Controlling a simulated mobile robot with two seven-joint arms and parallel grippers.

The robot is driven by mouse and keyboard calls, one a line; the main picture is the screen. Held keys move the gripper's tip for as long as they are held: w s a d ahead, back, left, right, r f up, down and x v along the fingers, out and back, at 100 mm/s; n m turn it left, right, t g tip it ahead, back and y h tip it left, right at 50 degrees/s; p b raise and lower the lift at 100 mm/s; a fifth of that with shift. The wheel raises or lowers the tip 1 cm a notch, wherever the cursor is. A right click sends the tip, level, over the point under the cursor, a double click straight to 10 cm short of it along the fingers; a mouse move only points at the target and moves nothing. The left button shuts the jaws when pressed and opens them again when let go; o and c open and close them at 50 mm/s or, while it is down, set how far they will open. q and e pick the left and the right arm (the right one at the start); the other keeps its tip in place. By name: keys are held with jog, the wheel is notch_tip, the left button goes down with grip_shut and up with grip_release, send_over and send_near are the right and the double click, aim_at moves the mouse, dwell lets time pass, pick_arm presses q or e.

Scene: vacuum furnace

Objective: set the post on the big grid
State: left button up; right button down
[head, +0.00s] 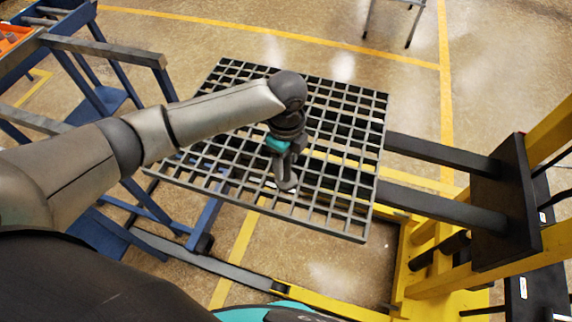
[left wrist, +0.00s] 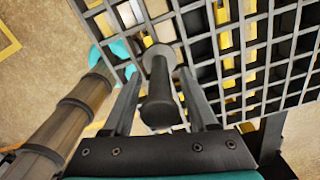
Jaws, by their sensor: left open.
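The post (left wrist: 158,105) is a dark cylinder with a wider grey disc at its far end. It seems to stand on the big grid (left wrist: 248,72), disc against the bars; whether it rests flat I cannot tell. In the head view the post (head: 287,184) shows just below my left gripper (head: 284,163), over the front middle part of the grid (head: 345,217). In the left wrist view my left gripper (left wrist: 160,75) is open, one finger on each side of the post, with gaps visible. My right gripper is not in view.
Black forks (head: 440,152) of a yellow lift (head: 425,275) reach under the grid from the right. A blue frame cart (head: 110,95) with an orange tray (head: 12,37) stands at the left.

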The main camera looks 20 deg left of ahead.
pick_arm(q)
notch_tip(320, 180, up, 10)
jog(key=shift+r, duration=0.15)
dwell(0.3)
